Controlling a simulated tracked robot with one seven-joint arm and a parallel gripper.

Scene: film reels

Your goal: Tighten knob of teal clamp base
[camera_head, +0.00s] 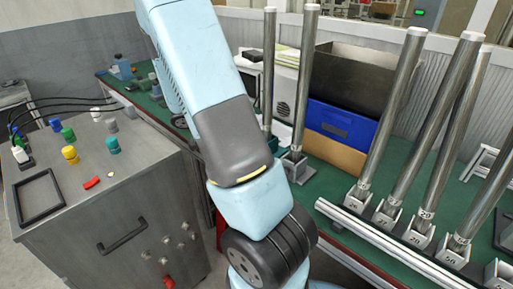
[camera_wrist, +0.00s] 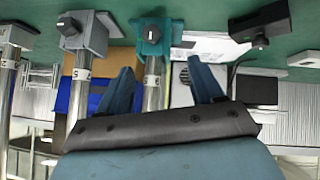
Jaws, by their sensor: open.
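The teal clamp base (camera_wrist: 166,36) is at the upper middle of the wrist view, which looks upside down. My gripper (camera_wrist: 160,66) is open and empty. Its two blue fingers spread on either side of the post in the picture, apart from the knob.
A grey clamp base (camera_wrist: 90,38) with its own knob stands left of the teal one. In the head view, several posts in numbered bases (camera_head: 418,236) stand along the green table, behind a metal rail (camera_head: 390,245). A blue bin (camera_head: 340,122) and a control cabinet (camera_head: 110,200) flank my arm.

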